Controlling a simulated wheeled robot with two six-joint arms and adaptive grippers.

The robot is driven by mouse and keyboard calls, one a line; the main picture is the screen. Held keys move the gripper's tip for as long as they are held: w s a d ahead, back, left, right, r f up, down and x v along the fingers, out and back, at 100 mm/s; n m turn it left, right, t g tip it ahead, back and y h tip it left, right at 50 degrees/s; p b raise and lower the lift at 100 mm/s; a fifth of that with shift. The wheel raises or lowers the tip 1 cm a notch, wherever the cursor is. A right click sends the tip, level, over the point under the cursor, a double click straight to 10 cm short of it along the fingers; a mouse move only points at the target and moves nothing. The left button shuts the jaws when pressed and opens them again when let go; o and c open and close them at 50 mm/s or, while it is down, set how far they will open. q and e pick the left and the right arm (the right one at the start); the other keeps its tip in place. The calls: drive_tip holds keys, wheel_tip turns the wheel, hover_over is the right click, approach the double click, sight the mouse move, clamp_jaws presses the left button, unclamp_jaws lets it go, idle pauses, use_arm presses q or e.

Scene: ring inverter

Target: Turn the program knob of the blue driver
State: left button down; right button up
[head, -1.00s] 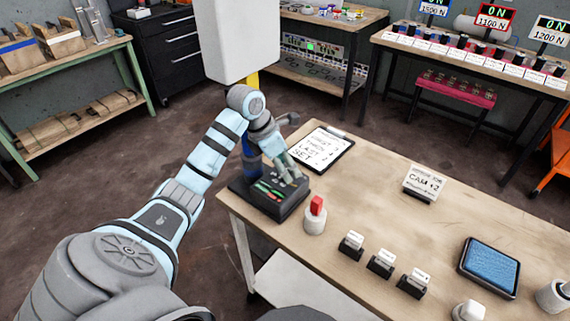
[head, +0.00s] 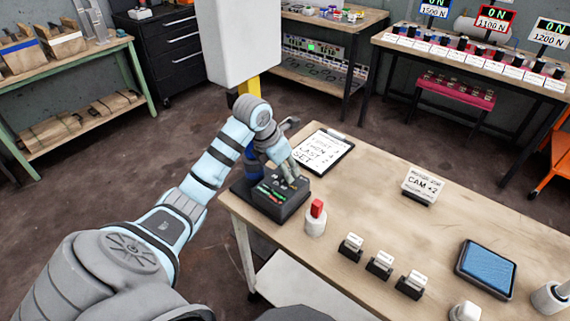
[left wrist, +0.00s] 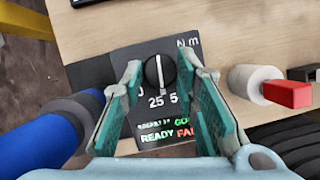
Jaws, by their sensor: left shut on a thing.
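A black program box (head: 279,208) stands at the near left corner of the table, with green and red lit words on its face. The left wrist view shows its dark face (left wrist: 116,66) with the marks N m, 25 and READY. The round black program knob (left wrist: 158,73) has a white pointer line, roughly upright in that view. My left gripper (head: 291,174) is over the box, its fingers (left wrist: 161,75) on both sides of the knob, shut on it. The blue driver (head: 250,156) is partly hidden behind my wrist; its blue body (left wrist: 42,136) also shows in the left wrist view. My right gripper is out of view.
A white holder with a red block (head: 316,214) stands close to the box's right. A clipboard (head: 322,151) lies behind it. Several small card stands (head: 380,263), a CAM sign (head: 424,185) and a blue pad (head: 488,266) stand farther right. The table's middle is clear.

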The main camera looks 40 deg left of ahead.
use_arm(q)
drive_tip(key=n+y+p, duration=0.1)
drive_tip(key=n, duration=0.1)
drive_tip(key=n+y+p, duration=0.1)
drive_tip(key=n, duration=0.1)
drive_tip(key=shift+d+r+n, duration=0.1)
drive_tip(key=shift+d+n, duration=0.05)
drive_tip(key=shift+n, duration=0.25)
idle(0.4)
drive_tip(key=c, duration=1.2)
unclamp_jaws()
drive_tip(key=shift+c, duration=0.2)
drive_tip(key=v, duration=0.5)
drive_tip(key=shift+r, duration=0.1)
drive_tip(key=s+d, duration=0.3)
drive_tip(key=s, duration=0.8)
drive_tip(key=shift+s+f, duration=0.2)
drive_tip(key=shift+s, duration=0.05)
